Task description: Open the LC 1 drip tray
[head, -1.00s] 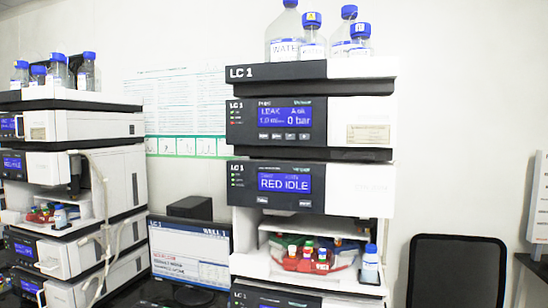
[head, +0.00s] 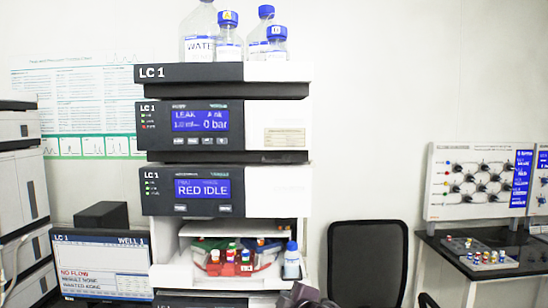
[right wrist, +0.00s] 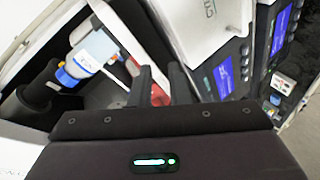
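The LC 1 stack (head: 282,122) stands left of centre in the head view. I cannot tell for sure whether this strip is the drip tray. In the right wrist view, the dark fingers of my right gripper (right wrist: 162,86) stand apart, with nothing clearly held. Part of a dark arm, probably my right one, shows at the bottom edge of the head view, below the open sampler bay. My left gripper is not in view.
Bottles (head: 228,40) stand on top of the stack. The sampler bay holds a red vial rack (head: 228,268) and a small blue-capped bottle (head: 291,262). A monitor (head: 101,262) is at left, a black chair (head: 368,262) at right, and a bench (head: 440,250) further right.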

